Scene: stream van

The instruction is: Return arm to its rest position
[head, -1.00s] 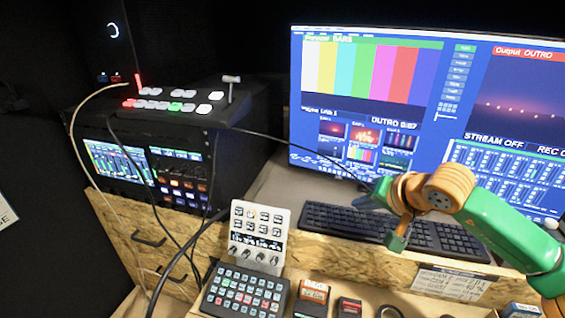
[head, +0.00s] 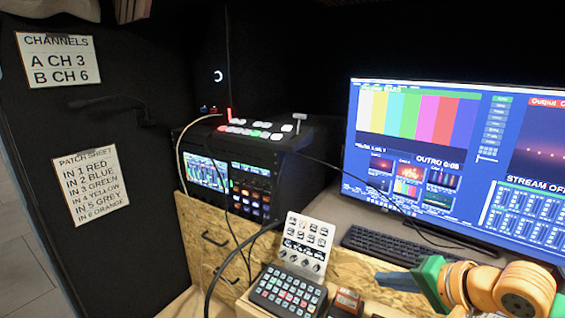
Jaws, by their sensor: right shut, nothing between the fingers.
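My right gripper (head: 403,281) shows at the lower right, in front of and below the keyboard (head: 412,246). Its green and orange arm comes in from the right edge. The jaws are shut with nothing held. My left gripper is not in view.
A monitor (head: 425,118) stands at the right behind the keyboard. A switcher panel (head: 250,131) sits on a black rack unit (head: 262,178) at centre. A tilted white panel (head: 305,243) and a button pad (head: 287,290) are at the front. Cables (head: 232,262) hang before the rack. Signs hang at left.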

